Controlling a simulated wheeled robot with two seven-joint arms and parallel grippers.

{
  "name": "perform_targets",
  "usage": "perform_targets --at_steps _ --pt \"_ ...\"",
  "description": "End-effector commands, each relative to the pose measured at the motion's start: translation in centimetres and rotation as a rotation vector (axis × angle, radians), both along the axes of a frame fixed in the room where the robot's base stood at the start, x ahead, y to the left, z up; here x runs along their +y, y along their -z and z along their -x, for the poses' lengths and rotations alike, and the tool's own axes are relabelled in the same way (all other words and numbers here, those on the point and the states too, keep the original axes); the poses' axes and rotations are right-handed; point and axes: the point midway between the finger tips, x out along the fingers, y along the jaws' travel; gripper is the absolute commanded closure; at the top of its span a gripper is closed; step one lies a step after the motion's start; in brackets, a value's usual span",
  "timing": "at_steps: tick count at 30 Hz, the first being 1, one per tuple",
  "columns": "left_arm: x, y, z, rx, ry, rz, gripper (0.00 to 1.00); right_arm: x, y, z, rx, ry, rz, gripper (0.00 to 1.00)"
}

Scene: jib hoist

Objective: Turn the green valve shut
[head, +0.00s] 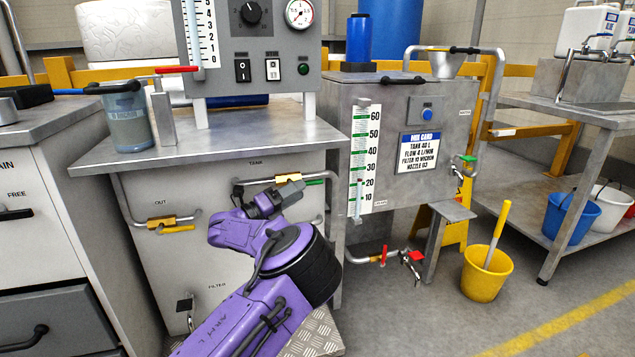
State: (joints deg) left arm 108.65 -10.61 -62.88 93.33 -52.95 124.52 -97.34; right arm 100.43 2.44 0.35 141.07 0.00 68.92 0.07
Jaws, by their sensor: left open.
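A valve with a green handle (315,182) sits on the pipe under the TANK label, on the front of the steel cabinet (215,270). The handle lies about level, along the pipe. My purple left arm reaches up from the bottom, and its open left gripper (294,187) is at this valve, just left of the green handle. The gripper hides most of the valve body. I cannot tell whether the fingers touch it. Another green handle (467,158) shows at the right side of the mix tank. My right gripper is out of view.
A yellow-handled valve (176,226) is on the OUT pipe to the left. Low pipework with a red handle (384,255) is to the right. The mix tank (420,190) stands beside the cabinet. A yellow bucket (487,273) is on the floor.

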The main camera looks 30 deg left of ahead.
Motion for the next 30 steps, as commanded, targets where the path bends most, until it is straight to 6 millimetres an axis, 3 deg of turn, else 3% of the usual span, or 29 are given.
perform_targets --at_steps 3,9,19,23,30 --pt "-1.0 -0.5 -2.5 -0.003 0.002 0.001 0.58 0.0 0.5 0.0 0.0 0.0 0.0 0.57" --pt "-2.1 -1.2 -5.3 -0.001 0.002 0.001 0.58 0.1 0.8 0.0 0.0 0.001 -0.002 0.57" --pt "-2.5 -1.4 -6.0 0.001 0.003 0.002 0.58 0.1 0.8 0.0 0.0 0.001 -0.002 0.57" --pt "-2.5 -1.3 -6.0 0.001 0.003 0.002 1.0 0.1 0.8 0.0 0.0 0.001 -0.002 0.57" --pt "-2.5 -1.3 -6.0 -0.002 0.002 0.005 1.0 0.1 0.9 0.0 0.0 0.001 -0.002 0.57"
